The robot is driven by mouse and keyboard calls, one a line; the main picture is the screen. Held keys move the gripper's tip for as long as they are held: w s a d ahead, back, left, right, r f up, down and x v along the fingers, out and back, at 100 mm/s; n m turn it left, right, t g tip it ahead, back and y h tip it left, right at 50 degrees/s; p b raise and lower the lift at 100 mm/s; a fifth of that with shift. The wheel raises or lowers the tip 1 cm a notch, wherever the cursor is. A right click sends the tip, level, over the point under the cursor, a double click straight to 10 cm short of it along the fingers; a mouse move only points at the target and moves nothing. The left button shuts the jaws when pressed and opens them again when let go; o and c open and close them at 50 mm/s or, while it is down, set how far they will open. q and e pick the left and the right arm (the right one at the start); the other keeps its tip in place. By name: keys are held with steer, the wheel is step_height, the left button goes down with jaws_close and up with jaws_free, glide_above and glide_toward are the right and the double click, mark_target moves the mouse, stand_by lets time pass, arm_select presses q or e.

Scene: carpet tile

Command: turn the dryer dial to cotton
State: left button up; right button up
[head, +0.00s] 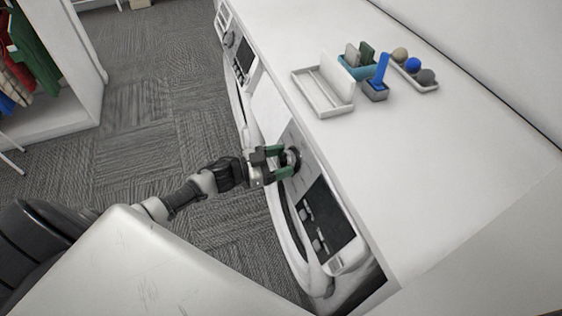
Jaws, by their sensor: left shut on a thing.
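The dryer dial (293,158) is a round knob with a pale metallic rim on the front panel of the near machine, the dryer (306,176). My left gripper (287,161) comes in from the left, with green fingers, and is shut on the dial. The fingers cover part of the dial, and its pointer and the labels around it are too small to read. A dark display panel (326,222) sits beside the dial, nearer to me. My right gripper is not in view.
A second machine (238,55) stands farther back. The white counter (440,165) above holds a white divided tray (323,104), a teal holder (350,70), a grey holder with a blue brush (377,86) and a tray with several balls (428,87). Carpet floor (150,100) is open at left.

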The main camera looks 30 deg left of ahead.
arm_select(q)
steer(key=m+g+b, duration=0.1)
steer(key=m, duration=0.1)
steer(key=m+g+h+b, duration=0.1)
steer(key=m, duration=0.2)
steer(key=shift+w+a, duration=0.1)
steer(key=m+g+b, duration=0.1)
steer(key=m, duration=0.2)
steer(key=shift+m+g+h, duration=0.3)
steer(key=shift+g, duration=0.1)
steer(key=shift+m+g, duration=0.3)
steer(key=shift+m, duration=0.4)
steer(key=o, duration=0.9)
